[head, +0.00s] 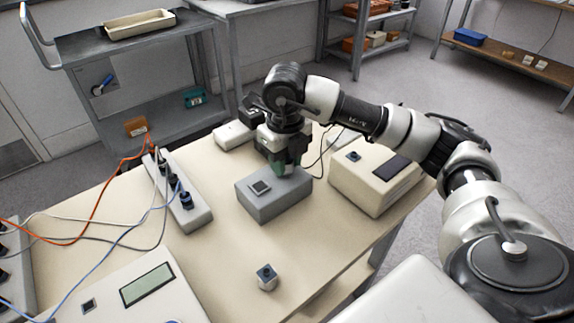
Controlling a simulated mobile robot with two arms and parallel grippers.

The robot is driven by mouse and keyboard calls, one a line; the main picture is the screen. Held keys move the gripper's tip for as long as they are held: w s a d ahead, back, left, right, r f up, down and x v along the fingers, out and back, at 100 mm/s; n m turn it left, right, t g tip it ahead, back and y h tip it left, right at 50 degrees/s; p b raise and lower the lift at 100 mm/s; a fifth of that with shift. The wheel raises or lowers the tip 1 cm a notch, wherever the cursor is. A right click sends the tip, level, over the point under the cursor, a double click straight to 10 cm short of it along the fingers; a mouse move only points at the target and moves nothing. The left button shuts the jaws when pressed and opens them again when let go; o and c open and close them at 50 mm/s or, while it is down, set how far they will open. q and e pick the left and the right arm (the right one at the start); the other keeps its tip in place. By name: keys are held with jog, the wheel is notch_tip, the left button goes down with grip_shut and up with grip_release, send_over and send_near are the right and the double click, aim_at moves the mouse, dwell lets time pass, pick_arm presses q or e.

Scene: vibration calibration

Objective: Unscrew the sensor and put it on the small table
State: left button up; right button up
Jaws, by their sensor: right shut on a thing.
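My right gripper (284,166) points down over the back of a grey block-shaped unit (272,207) on the beige table (225,262). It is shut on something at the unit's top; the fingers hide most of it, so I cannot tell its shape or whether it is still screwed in. I take it to be the sensor. My left gripper is not in view.
A beige instrument box (375,180) stands right of the grey unit. A socket strip (183,200) with orange and blue cables and a display device (145,290) lie left. Bare tabletop surrounds the small silver piece. A grey cart (120,45) with a tray stands behind.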

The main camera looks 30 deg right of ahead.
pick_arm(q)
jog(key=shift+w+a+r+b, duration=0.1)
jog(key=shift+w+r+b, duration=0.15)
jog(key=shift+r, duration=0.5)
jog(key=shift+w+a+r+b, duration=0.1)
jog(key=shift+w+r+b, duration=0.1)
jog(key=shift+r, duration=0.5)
pick_arm(e)
jog(key=shift+n, duration=1.5)
grip_shut()
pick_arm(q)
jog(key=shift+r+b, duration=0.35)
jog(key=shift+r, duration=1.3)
pick_arm(e)
jog(key=shift+n, duration=1.5)
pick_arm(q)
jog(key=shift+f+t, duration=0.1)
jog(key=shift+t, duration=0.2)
pick_arm(e)
jog(key=shift+s+r, duration=0.1)
jog(key=shift+r, duration=0.25)
pick_arm(q)
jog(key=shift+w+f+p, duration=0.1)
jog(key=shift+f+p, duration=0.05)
jog(key=shift+p, duration=0.3)
pick_arm(e)
jog(key=shift+s+r, duration=0.1)
jog(key=shift+r, duration=0.25)
jog(key=shift+r, duration=0.1)
